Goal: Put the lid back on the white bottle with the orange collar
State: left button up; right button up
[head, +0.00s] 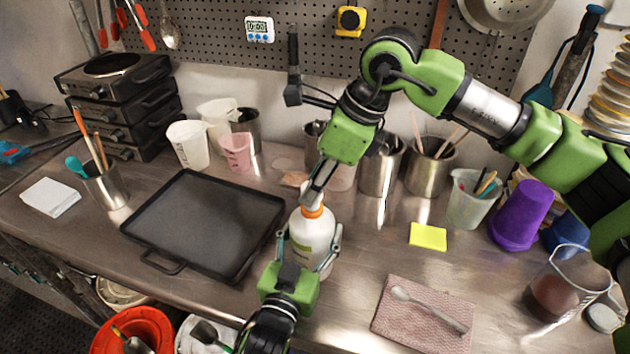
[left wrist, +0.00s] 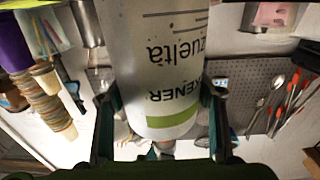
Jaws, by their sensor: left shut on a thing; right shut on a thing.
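The white bottle (head: 312,238) with the orange collar (head: 312,211) stands upright on the steel bench, right of the black tray. My left gripper (head: 310,245) is shut around its body, one finger on each side. In the left wrist view the bottle (left wrist: 170,70) fills the middle between the fingers, its printed label upside down. My right gripper (head: 312,196) comes down from above, shut with its tips right at the bottle's top. What it holds is hidden by its fingers; I cannot make out the lid or whether it touches the neck.
A black tray (head: 165,247) lies close on the left. Steel pots (head: 380,170) stand behind. A yellow pad (head: 428,236), a pink cloth with a spoon (head: 385,325) and a glass jug (head: 552,290) are on the right. A small round disc (head: 603,318) lies near the jug.

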jog(key=shift+f, duration=0.45)
jog(key=shift+c, duration=0.2)
